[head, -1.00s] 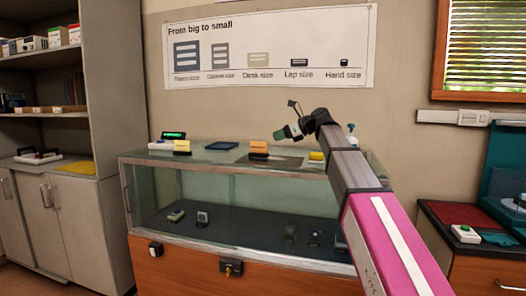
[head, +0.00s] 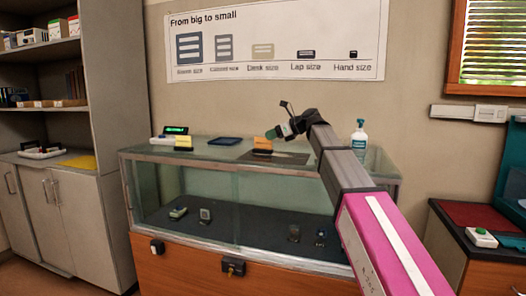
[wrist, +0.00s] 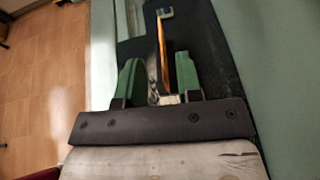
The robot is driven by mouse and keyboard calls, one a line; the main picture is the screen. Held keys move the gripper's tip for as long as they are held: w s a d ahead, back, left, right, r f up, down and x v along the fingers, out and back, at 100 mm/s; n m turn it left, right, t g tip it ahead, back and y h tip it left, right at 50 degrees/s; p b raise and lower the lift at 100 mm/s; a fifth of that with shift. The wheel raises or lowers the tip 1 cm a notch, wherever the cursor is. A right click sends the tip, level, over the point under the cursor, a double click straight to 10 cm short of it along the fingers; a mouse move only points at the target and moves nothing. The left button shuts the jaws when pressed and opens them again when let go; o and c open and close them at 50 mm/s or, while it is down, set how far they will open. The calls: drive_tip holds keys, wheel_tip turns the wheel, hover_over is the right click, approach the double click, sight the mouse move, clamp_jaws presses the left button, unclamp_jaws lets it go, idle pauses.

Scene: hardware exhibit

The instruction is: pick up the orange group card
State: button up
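The orange group card (head: 262,145) stands on the dark mat on top of the glass display case (head: 215,154). In the wrist view the card (wrist: 161,40) shows nearly edge-on as a thin orange strip. My gripper (head: 274,132) is just above and beside the card in the head view. In the wrist view my gripper (wrist: 158,72) has its two green fingers apart, with the card's near end lying between them and a gap on each side. Whether either finger touches the card is hard to tell.
A yellow-orange card (head: 183,142), a green-lit display (head: 175,130) and a blue tray (head: 225,141) are on the case to the left. A pump bottle (head: 359,138) stands behind my arm at the right. Small devices sit inside the case.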

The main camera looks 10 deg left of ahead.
sight(263, 145)
drive_tip(key=x, duration=0.4)
drive_tip(key=shift+f, duration=0.1)
clamp_jaws()
